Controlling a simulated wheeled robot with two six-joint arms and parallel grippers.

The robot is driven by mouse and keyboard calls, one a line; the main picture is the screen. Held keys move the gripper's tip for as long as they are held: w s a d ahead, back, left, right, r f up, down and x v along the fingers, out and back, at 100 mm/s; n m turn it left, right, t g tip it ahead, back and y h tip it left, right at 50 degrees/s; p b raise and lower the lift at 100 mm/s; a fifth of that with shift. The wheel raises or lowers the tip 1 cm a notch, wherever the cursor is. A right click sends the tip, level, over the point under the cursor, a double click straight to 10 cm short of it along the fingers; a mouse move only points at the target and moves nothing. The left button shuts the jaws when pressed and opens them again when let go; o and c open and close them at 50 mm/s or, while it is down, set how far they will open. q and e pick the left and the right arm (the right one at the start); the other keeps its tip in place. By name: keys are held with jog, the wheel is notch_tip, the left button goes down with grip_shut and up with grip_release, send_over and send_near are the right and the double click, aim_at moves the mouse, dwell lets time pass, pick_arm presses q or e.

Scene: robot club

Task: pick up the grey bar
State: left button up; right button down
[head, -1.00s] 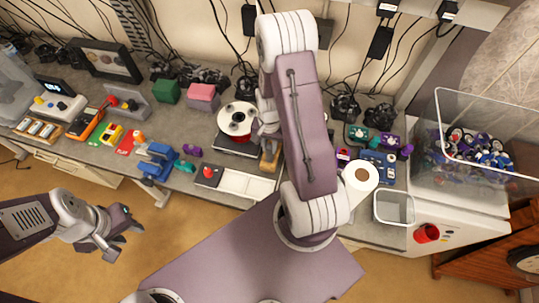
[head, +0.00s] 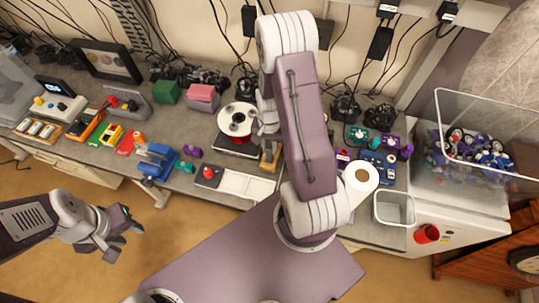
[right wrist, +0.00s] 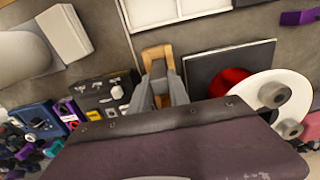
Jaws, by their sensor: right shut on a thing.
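In the right wrist view, my right gripper (right wrist: 161,88) points at a tan wooden holder (right wrist: 156,50) on the bench. Its two grey fingers are close together, shut on a narrow grey piece that I take for the grey bar (right wrist: 158,69); the fingers hide most of it. In the head view, the holder (head: 270,158) shows beside my right arm, which covers much of the right gripper. I cannot tell whether the bar is clear of the holder. My left gripper (head: 124,237) is open and empty over the floor at the lower left.
A white spool with a red core (head: 237,119) stands on a dark plate left of the holder. A white tray (head: 247,184) lies in front. The bench is crowded.

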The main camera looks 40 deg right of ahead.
jog(key=shift+r, duration=0.1)
jog(key=shift+w+r, duration=0.1)
jog(key=shift+r, duration=0.5)
notch_tip(320, 180, up, 3)
jog(key=shift+f+b, duration=0.1)
jog(key=shift+b, duration=0.6)
jog(key=s+a+r+b, duration=0.2)
jog(key=s+r, duration=0.5)
jog(key=s, duration=0.4)
jog(key=shift+s+a+b, duration=0.15)
jog(key=shift+a+b, duration=0.25)
jog(key=shift+a, duration=0.3)
